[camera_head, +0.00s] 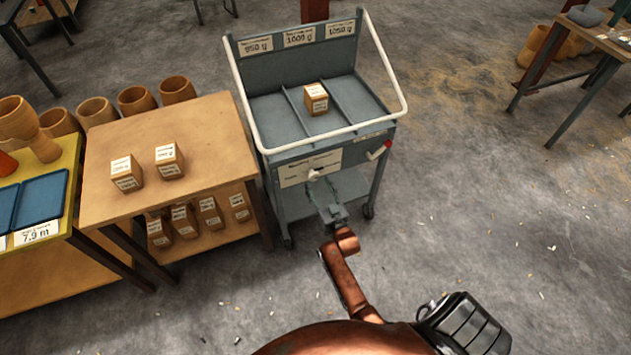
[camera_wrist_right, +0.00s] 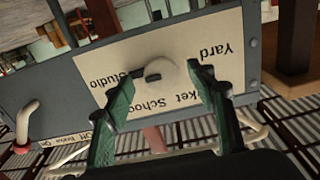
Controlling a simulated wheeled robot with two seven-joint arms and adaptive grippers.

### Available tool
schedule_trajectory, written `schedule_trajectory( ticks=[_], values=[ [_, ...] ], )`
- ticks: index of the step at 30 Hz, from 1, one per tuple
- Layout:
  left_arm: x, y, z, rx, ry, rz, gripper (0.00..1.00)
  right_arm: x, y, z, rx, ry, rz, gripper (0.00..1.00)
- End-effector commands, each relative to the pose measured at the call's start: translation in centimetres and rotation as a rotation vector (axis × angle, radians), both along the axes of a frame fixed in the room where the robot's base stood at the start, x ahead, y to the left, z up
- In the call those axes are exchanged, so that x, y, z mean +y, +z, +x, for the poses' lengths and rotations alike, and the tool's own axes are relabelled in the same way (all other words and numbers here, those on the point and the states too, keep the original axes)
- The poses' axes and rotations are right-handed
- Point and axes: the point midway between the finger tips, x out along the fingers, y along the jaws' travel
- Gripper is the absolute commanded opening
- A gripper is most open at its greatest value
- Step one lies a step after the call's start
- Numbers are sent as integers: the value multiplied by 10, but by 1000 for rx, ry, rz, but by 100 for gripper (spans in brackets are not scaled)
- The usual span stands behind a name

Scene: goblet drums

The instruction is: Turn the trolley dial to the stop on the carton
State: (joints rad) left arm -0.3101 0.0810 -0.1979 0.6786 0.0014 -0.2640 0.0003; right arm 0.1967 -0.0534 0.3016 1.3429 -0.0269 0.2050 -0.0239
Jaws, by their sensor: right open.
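The trolley (camera_head: 328,150) stands at centre in the head view, with a labelled front panel. The white dial (camera_head: 315,175) sits on that panel. In the wrist view the dial (camera_wrist_right: 172,75) is round and pale with a dark mark at its left; the panel reads upside down, with "Yard", "Studio" and a partly hidden "…ket School". A brown carton (camera_head: 316,98) stands in the trolley's middle compartment; its label is too small to read. My right gripper (camera_head: 323,190) is open, its green fingers (camera_wrist_right: 160,80) either side of the dial; contact cannot be told. My left gripper is out of view.
A white rail (camera_head: 238,85) rings the trolley top, and a red-tipped white lever (camera_head: 379,150) is at its right front. A wooden table (camera_head: 205,125) with two cartons stands close at left, several more on its shelf.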

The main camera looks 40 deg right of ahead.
Motion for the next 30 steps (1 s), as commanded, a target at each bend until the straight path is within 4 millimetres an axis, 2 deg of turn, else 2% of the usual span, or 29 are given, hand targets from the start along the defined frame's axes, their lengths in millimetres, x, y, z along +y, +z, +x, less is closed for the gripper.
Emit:
schedule_trajectory(
  ticks=[1,6,12,18,30],
  values=[
    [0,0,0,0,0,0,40,3,-2,-13,3,-1,0,51],
    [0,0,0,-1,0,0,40,11,-2,-47,3,-1,1,51],
    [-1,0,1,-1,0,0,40,19,-1,-75,2,0,0,51],
    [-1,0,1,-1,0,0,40,21,0,-84,1,1,0,51],
    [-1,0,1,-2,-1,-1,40,21,0,-85,1,0,0,51]
  ],
)
